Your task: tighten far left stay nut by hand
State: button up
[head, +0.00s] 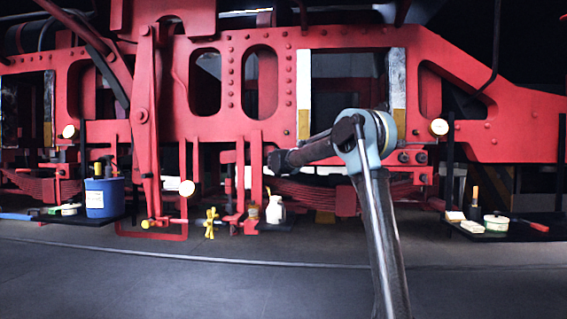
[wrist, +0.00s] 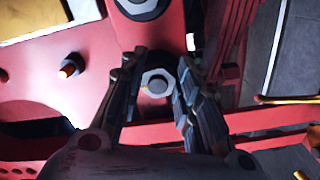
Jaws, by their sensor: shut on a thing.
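A pale hexagonal nut (wrist: 156,83) with a stud end in its middle shows at the centre of the wrist view, on the red frame (wrist: 95,75). My gripper (wrist: 160,62) has one dark finger on each side of the nut and is shut on it. In the head view my arm reaches left to the red locomotive frame (head: 285,95), and the gripper's dark end (head: 276,160) is low by the frame. The nut is not visible there. The wrist view does not show which stay the nut belongs to.
Another bolt head (wrist: 70,67) sits to the left in the wrist view, and a larger nut (wrist: 138,6) at the top. In the head view, a blue bucket (head: 104,197) stands left, a white bottle (head: 275,209) below my gripper, and a green-white tin (head: 496,222) right. The floor in front is clear.

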jog(key=shift+f+m, duration=0.15)
jog(key=shift+m, duration=0.45)
jog(key=o, duration=1.1)
jog(key=shift+c, duration=0.2)
jog(key=s, duration=1.1)
jog(key=shift+s+a, duration=0.2)
jog(key=shift+s, duration=0.2)
